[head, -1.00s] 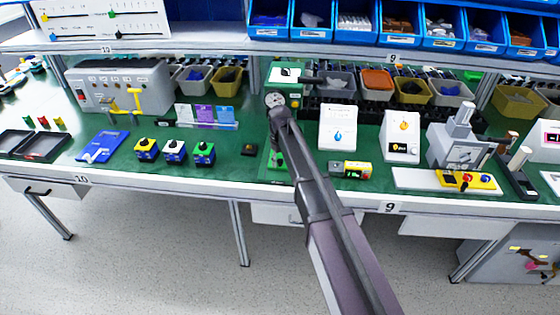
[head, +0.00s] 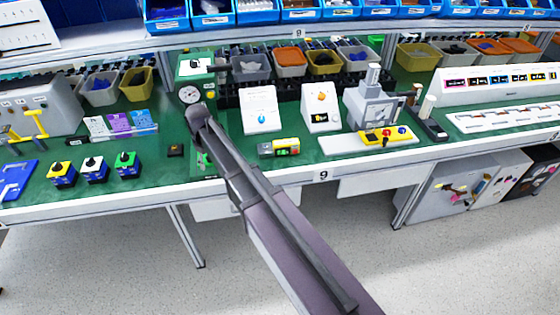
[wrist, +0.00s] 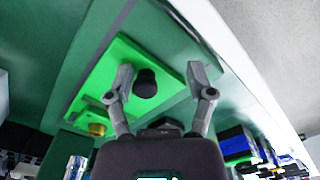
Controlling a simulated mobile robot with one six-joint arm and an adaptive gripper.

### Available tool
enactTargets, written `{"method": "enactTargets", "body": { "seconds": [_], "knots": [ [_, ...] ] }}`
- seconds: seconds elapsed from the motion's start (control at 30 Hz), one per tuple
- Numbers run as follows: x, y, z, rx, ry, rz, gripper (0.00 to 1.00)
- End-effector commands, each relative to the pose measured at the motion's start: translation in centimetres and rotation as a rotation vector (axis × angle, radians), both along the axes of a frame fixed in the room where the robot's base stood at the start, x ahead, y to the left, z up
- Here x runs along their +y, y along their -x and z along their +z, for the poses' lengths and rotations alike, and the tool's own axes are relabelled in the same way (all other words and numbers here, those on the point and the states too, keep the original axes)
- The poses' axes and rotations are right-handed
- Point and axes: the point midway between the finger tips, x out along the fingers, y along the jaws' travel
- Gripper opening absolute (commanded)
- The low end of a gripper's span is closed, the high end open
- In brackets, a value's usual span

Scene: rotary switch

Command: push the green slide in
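In the wrist view a bright green plate (wrist: 160,62) with a round black knob (wrist: 146,84) lies over the darker green bench top. I take this plate for the green slide, but no label confirms it. My gripper (wrist: 159,68) is open, with its fingers apart on either side of the knob and nothing held. Whether a finger touches the plate or knob cannot be told. A brass-coloured round part (wrist: 97,129) shows at the plate's lower left. In the head view my arm largely hides the green fixture below a round dial (head: 189,94).
The bench's white front edge (head: 323,176) runs close by. Left of my arm stand several small switch boxes (head: 95,168); right of it are a small yellow device (head: 285,147) and a white panel with a blue knob (head: 262,110). Blue bins (head: 212,12) line the shelf above.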

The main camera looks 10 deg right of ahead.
Motion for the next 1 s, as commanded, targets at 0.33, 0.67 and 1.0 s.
{"method": "enactTargets", "body": {
  "seconds": [0.33,0.67,1.0],
  "knots": [
    [0.1,5.3,0.0,0.001,-0.001,0.001,0.67],
    [0.2,5.2,3.1,0.001,-0.001,0.0,0.67],
    [0.2,5.2,5.8,0.001,-0.001,-0.001,0.67]
  ]
}}
